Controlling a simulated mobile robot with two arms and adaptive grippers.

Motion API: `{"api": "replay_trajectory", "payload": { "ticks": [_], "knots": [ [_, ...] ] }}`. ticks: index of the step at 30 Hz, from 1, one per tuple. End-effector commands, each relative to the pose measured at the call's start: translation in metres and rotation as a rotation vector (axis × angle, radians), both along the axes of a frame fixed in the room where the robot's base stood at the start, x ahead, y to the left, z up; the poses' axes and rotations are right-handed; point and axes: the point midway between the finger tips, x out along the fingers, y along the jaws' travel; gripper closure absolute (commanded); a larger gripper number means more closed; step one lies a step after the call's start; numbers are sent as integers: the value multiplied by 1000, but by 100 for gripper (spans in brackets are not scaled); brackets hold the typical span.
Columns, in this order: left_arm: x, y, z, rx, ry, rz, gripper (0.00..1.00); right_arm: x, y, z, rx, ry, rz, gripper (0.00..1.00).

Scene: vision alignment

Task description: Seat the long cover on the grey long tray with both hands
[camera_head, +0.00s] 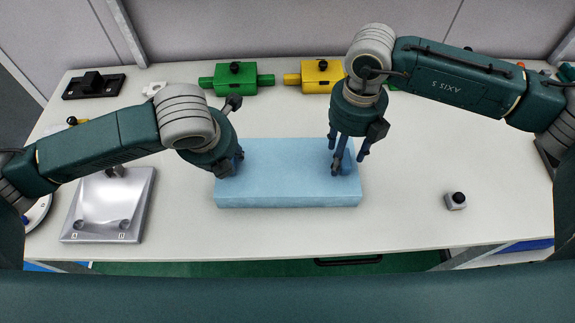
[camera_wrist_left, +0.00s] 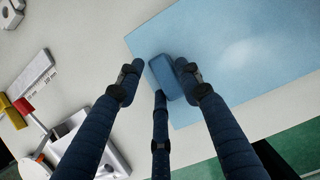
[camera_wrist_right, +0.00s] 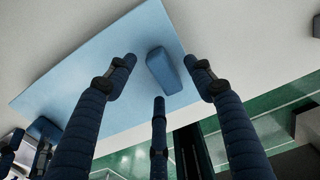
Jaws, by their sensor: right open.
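The light-blue long cover (camera_head: 285,180) lies level in the middle of the table, at the front. A darker blue grip block stands near each end of its top, the left one in the left wrist view (camera_wrist_left: 164,78) and the right one in the right wrist view (camera_wrist_right: 163,70). My left gripper (camera_head: 230,163) is over the cover's left end, its fingers spread around the left block. My right gripper (camera_head: 347,165) is over the right end, its fingers open around the right block without holding it. No grey long tray shows; whether it is under the cover I cannot tell.
A silver plate fixture (camera_head: 108,205) stands at the left, and a small grey block with a black knob (camera_head: 456,201) at the right. A green box (camera_head: 236,78), a yellow box (camera_head: 320,75) and a black fixture (camera_head: 93,86) stand at the back. Bare table surrounds the cover.

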Motion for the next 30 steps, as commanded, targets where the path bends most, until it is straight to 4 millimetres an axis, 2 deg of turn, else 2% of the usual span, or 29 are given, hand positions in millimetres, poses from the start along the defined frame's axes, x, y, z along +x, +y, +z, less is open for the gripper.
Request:
{"api": "replay_trajectory", "payload": {
  "ticks": [11, 16, 19, 30],
  "knots": [
    [2, 0, -4, -1, -1, 0, 64, 0, 0, -5, -1, 0, 1, 47],
    [2, 0, -4, -1, -1, 0, 98, 0, 0, -5, -1, 0, 1, 81],
    [2, 0, -4, -1, -1, 0, 100, 0, 0, -5, -1, 0, 1, 100],
    [2, 0, -2, -1, -3, 0, 100, 0, 0, -3, 0, -1, 1, 100]
  ]
}}
